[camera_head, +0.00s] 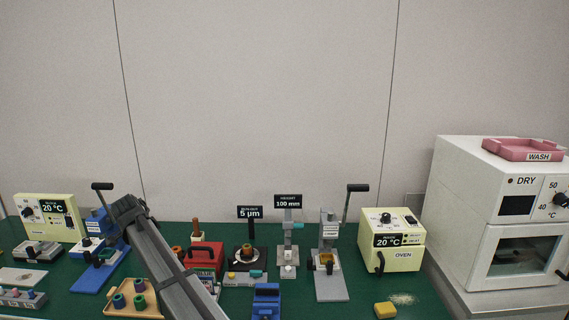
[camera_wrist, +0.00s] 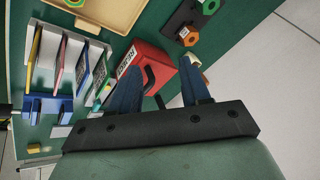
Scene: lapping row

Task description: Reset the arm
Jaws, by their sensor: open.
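My gripper (camera_wrist: 164,82) shows in the wrist view with its two dark blue fingers apart. Nothing is held between them. A red box (camera_wrist: 142,68) with a black handle lies beyond the fingertips, and I cannot tell how far. In the head view my grey arm reaches up from the bottom edge across the left half of the bench. The gripper's fingers cannot be made out there. My arm hides part of the bench behind it.
The green bench (camera_head: 400,292) holds a wooden tray (camera_head: 115,304), blue press (camera_head: 97,262), red box (camera_head: 205,258), grey lever press (camera_head: 330,265), cream oven (camera_head: 391,240) and yellow block (camera_head: 385,310). A white dryer (camera_head: 465,205) carries a pink wash tray (camera_head: 523,149) at right. Air above the bench is clear.

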